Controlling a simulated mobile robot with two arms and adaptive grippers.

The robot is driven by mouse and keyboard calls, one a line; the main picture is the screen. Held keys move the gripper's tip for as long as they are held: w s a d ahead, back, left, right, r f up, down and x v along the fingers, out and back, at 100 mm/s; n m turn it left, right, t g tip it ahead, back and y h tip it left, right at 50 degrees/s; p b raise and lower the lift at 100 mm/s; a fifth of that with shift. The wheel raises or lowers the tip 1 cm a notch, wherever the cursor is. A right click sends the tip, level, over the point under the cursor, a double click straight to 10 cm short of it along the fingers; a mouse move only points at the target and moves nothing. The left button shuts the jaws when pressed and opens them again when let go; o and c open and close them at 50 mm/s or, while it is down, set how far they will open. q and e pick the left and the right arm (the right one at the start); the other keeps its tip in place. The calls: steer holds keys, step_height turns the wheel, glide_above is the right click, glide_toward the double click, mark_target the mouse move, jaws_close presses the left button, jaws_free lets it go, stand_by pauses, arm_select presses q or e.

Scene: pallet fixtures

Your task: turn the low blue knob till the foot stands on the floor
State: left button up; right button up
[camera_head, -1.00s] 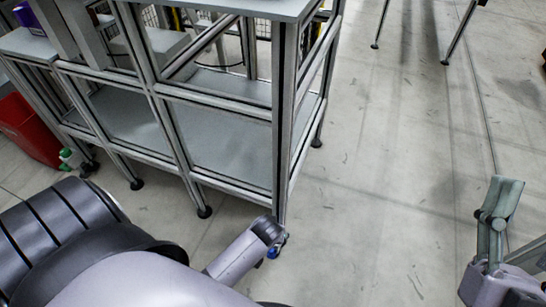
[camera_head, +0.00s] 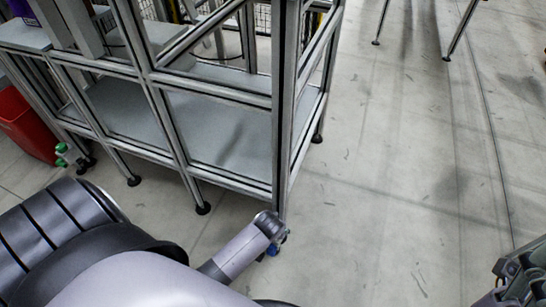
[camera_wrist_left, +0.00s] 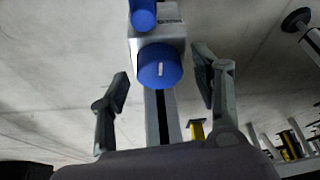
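In the left wrist view, a blue round knob (camera_wrist_left: 160,66) with a white mark faces me on a grey block. A second blue part (camera_wrist_left: 143,14) sits above it at the picture's top edge. My left gripper (camera_wrist_left: 163,82) is open, one finger on each side of the knob, with visible gaps; I cannot tell how deep it reaches. In the head view my left gripper (camera_head: 270,226) is at the bottom of the frame's near corner post; a bit of blue (camera_head: 284,239) shows beside it. The corner foot is hidden there. My right gripper (camera_head: 520,274) is partly cut off at bottom right.
The metal frame (camera_head: 222,179) with grey shelves stands on black feet (camera_head: 204,208). Green parts (camera_head: 62,155) sit at its left corner, beside a red bin (camera_head: 28,125).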

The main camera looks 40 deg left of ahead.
arm_select(q)
steer(key=c, duration=1.1)
